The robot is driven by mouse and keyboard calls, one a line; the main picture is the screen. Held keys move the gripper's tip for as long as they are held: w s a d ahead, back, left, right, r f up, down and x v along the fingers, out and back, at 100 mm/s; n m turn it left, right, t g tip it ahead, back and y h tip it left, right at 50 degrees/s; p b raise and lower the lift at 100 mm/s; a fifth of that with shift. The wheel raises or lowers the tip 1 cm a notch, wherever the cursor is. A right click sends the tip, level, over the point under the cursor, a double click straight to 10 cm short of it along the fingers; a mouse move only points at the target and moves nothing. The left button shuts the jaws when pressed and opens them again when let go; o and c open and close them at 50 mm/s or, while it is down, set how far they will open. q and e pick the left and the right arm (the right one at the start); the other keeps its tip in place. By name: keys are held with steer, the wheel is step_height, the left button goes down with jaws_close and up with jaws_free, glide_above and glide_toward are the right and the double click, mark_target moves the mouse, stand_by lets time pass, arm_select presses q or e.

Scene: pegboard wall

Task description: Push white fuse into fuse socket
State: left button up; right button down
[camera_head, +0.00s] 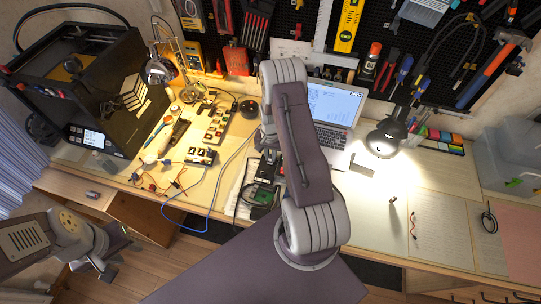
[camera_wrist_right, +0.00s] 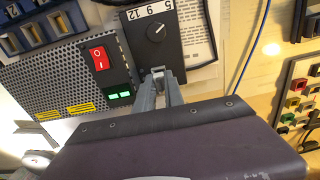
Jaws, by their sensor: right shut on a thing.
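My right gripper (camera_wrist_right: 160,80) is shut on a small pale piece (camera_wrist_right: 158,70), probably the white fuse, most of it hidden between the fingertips. The fingertips are at the lower edge of a black box (camera_wrist_right: 170,45) with a dial knob and printed numbers. I cannot make out the fuse socket or tell whether the piece touches the box. My left gripper (camera_head: 115,256) is open and empty, low at the left, off the table's front edge.
A metal power supply (camera_wrist_right: 52,85) with a red switch (camera_wrist_right: 100,59) stands left of the fingers in the wrist view. A blue cable (camera_head: 216,181) crosses the table. A black printer (camera_head: 85,85) stands at the left, a laptop (camera_head: 335,115) behind my right arm.

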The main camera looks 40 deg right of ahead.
mark_target(270, 156)
steer(key=c, duration=1.4)
jaws_free()
steer(key=shift+f, duration=0.1)
steer(key=shift+o, duration=0.3)
steer(key=shift+s+d, duration=0.1)
steer(key=shift+r+p, duration=0.35)
steer(key=shift+r, duration=0.1)
steer(key=shift+w+r+p, duration=0.2)
steer(key=shift+r+p, duration=1.45)
steer(key=shift+r, duration=0.5)
steer(key=shift+s, duration=0.1)
